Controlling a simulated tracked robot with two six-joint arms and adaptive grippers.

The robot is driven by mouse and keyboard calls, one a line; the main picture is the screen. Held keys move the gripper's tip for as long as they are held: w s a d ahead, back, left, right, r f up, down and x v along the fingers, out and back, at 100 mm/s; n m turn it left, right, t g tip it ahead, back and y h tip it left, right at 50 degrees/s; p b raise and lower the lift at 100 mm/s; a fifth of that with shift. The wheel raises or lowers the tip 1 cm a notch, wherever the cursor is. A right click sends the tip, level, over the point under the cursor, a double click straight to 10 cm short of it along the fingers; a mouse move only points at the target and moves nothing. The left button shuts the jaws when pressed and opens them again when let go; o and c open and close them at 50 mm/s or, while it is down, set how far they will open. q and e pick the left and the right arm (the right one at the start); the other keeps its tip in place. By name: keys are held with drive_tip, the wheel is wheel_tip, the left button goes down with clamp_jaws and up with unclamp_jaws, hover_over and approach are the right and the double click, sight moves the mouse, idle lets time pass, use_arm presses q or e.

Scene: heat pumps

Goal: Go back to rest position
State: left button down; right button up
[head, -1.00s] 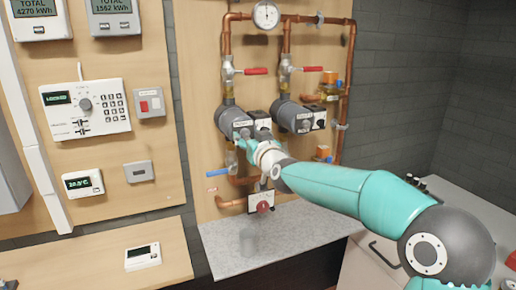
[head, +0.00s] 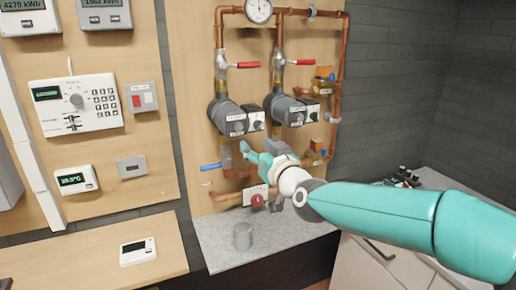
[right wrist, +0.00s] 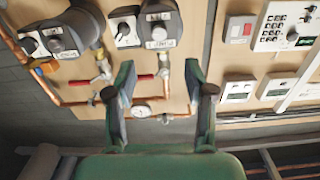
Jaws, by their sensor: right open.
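My right gripper (head: 257,153) is in front of the pipe board, just below the two grey pumps, with its arm coming in from the right. Its fingers are apart with nothing between them; the right wrist view also shows the open gripper (right wrist: 160,90). The left pump (head: 236,117) and right pump (head: 290,109) sit on copper pipes and are clear of the fingers. My left gripper is in neither view.
Red-handled valves (head: 247,65) and a round gauge (head: 259,10) are above the pumps. A grey cup (head: 242,236) stands on the counter (head: 215,258). A control panel (head: 75,105) is left.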

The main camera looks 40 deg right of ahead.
drive_tip(key=w+a+f+n+g+y, duration=0.15)
drive_tip(key=a+f, duration=0.25)
drive_tip(key=f, duration=0.8)
drive_tip(key=a+f+g+y, duration=0.1)
drive_tip(key=a+f+g, duration=0.25)
drive_tip(key=f, duration=0.75)
drive_tip(key=w+a+f+n+g+y, duration=0.15)
drive_tip(key=a+f, duration=0.35)
drive_tip(key=f, duration=0.7)
drive_tip(key=s+a+f+g+y, duration=0.2)
drive_tip(key=s+a+f+g, duration=0.4)
drive_tip(key=s+f, duration=0.7)
drive_tip(key=s+a+f+m+g+y, duration=0.1)
drive_tip(key=s+a+f+g, duration=0.1)
drive_tip(key=s, duration=0.5)
drive_tip(key=s+a+f+g+y, duration=0.1)
drive_tip(key=s+a+f+g, duration=0.1)
drive_tip(key=s+a+f, duration=0.3)
wheel_tip(320, 180, down, 2)
drive_tip(key=s, duration=0.3)
drive_tip(key=shift+a+m, duration=0.3)
drive_tip(key=shift+m, duration=0.1)
